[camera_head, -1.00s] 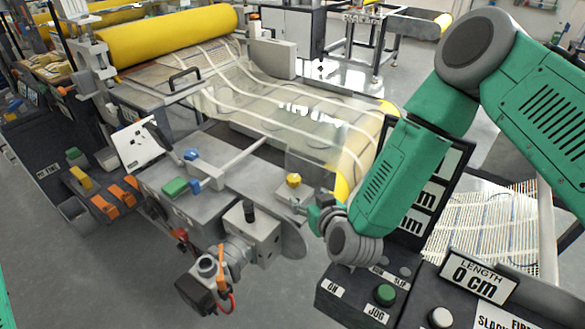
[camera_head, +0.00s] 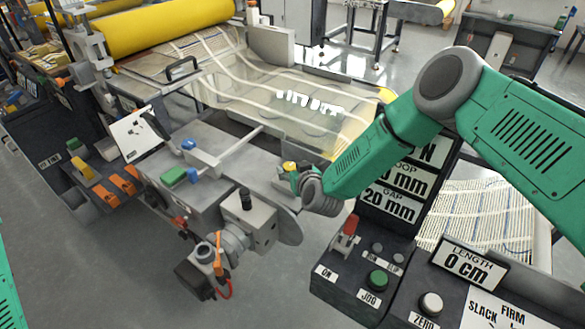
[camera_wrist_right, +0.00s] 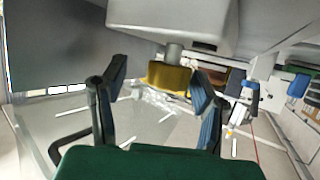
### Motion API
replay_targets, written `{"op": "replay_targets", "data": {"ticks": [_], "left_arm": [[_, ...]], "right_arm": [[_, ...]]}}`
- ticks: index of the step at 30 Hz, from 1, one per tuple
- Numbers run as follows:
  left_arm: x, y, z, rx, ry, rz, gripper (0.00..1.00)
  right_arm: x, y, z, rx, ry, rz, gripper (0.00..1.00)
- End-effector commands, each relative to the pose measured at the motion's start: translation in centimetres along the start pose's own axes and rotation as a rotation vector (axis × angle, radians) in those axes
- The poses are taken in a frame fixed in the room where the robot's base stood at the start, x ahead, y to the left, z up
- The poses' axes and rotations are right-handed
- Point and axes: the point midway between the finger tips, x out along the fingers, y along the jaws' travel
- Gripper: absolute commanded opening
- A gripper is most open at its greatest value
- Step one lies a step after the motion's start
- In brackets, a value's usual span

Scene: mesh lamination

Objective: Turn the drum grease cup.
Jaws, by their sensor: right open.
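The drum grease cup looks like a small yellow knob (camera_head: 290,166) at the machine's near side, right of the middle of the head view. In the right wrist view the yellow cup (camera_wrist_right: 168,77) hangs on a short grey stem below a grey housing. My right gripper (camera_wrist_right: 160,82) is open, with one finger on each side of the cup in that view; gaps show on both sides, and I cannot tell the depth. In the head view my right gripper (camera_head: 296,178) is at the cup and partly hides it. My left gripper is out of view.
A control panel with a red switch (camera_head: 345,230), a green button (camera_head: 377,280) and a white knob (camera_head: 431,303) stands below my right arm. A grey motor block (camera_head: 250,222) is left of the cup. The yellow drum (camera_head: 165,28) and mesh web lie behind.

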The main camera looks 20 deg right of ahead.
Motion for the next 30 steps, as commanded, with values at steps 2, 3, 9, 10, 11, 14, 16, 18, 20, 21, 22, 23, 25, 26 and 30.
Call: {"op": "replay_targets", "data": {"ticks": [2, 3, 9, 10, 11, 14, 16, 18, 20, 21, 22, 23, 25, 26, 30], "left_arm": [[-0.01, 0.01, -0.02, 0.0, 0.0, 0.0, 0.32], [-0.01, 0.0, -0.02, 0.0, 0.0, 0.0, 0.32], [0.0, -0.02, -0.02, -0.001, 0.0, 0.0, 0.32], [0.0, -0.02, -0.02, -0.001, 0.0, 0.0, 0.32], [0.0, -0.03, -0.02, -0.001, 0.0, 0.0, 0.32], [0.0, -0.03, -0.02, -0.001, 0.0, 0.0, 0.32], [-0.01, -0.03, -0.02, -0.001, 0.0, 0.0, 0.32], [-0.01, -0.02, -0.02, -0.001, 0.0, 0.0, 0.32], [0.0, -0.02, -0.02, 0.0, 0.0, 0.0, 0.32], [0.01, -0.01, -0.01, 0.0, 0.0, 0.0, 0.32], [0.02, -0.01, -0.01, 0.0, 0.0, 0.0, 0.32], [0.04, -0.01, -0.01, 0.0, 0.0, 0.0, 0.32], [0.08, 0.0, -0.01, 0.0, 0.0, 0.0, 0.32], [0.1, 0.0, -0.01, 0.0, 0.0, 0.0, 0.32], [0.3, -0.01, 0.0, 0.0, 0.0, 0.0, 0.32]], "right_arm": [[0.24, -0.16, -0.03, -0.001, 0.0, 0.0, 0.55], [0.29, -0.18, -0.02, -0.001, 0.0, 0.0, 0.55], [0.26, -0.37, -0.05, -0.002, 0.0, 0.0, 0.55], [0.24, -0.34, -0.05, -0.002, 0.0, 0.0, 0.44], [0.23, -0.31, -0.05, -0.001, 0.0, 0.0, 0.34], [0.18, -0.26, -0.04, -0.001, 0.001, -0.002, 0.06], [0.14, -0.33, -0.06, 0.0, 0.001, -0.003, 0.06], [0.11, -0.39, -0.07, 0.0, 0.001, -0.004, 0.06], [0.1, -0.42, -0.07, 0.001, 0.001, -0.002, 0.06], [0.09, -0.44, -0.06, 0.003, 0.001, 0.002, 0.06], [0.08, -0.44, -0.05, 0.005, 0.001, 0.007, 0.06], [0.08, -0.45, -0.05, 0.007, 0.001, 0.013, 0.06], [0.08, -0.46, -0.04, 0.014, 0.001, 0.032, 0.06], [0.08, -0.46, -0.04, 0.018, 0.001, 0.043, 0.06], [0.08, -0.56, 0.03, 0.046, 0.001, 0.114, 0.06]]}}
